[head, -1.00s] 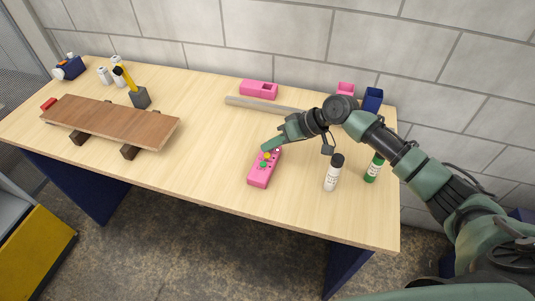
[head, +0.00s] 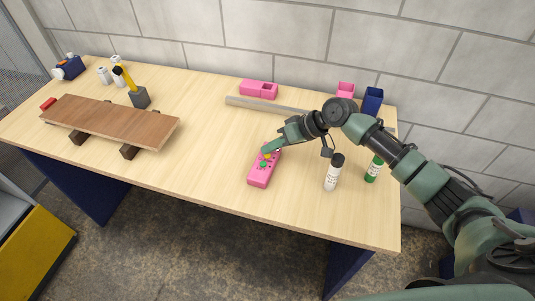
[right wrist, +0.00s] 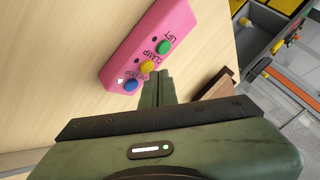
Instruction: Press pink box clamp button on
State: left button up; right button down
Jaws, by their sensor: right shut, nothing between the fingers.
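The pink button box (head: 262,178) lies on the table in front of my right gripper. In the right wrist view, the pink box (right wrist: 172,22) carries a green button (right wrist: 164,47) by the word LIFT, a yellow button (right wrist: 147,67) by the word CLAMP, and a blue button (right wrist: 131,86) by a partly readable label. My right gripper (head: 267,149) is shut and empty, with its fingertips at the box's far end. In the right wrist view the fingertips (right wrist: 158,74) are close beside the yellow button; I cannot tell whether they touch it. My left gripper is not in view.
A brown board (head: 110,122) rests on dark blocks at the left. A white bottle (head: 332,174) and a green bottle (head: 374,169) stand right of the box, under my arm. A grey bar (head: 252,103) and a pink tray (head: 258,89) lie behind. The table's middle is clear.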

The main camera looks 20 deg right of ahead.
jog(key=shift+f, duration=0.35)
dwell(0.3)
jog(key=shift+r+p, duration=0.7)
jog(key=shift+r, duration=0.2)
notch_tip(320, 180, up, 6)
jog(key=p, duration=0.5)
